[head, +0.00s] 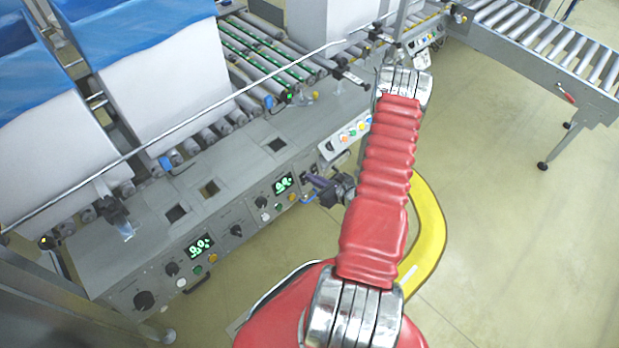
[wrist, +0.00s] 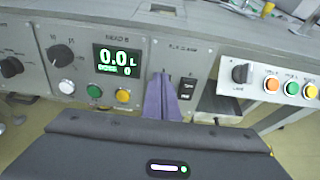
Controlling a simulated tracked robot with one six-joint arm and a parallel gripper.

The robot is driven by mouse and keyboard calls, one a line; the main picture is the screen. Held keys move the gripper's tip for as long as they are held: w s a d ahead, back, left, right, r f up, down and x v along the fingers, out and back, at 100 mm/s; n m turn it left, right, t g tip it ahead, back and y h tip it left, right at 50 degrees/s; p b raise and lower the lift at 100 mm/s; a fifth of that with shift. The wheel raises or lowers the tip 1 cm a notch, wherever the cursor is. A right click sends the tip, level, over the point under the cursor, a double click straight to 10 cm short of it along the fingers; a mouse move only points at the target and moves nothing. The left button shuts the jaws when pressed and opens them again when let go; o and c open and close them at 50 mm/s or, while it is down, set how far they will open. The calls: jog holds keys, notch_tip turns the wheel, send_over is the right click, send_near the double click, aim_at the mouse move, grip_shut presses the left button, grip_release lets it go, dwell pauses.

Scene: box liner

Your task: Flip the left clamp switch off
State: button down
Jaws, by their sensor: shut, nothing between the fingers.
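A small black rocker switch (wrist: 187,89) sits on the grey control panel in the wrist view, under a small label too blurred to read surely. My gripper (wrist: 163,76) has purple fingers, shut with nothing between them. The fingertips are just left of this switch, in front of the panel; I cannot tell whether they touch it. They hide the patch of panel behind them, so a second switch there cannot be made out. In the head view my gripper (head: 308,181) is at the panel's front face, and the switch is too small to tell.
Left of the fingers, a green display (wrist: 117,61) sits above white, green and yellow buttons, with black knobs farther left. Right of them is a box with a knob and coloured buttons (wrist: 291,88). A roller conveyor (head: 545,40) stands at the upper right. The floor on the right is clear.

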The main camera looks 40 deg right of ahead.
jog(key=v, duration=1)
jog(key=shift+s+r, duration=0.3)
jog(key=shift+r, duration=0.05)
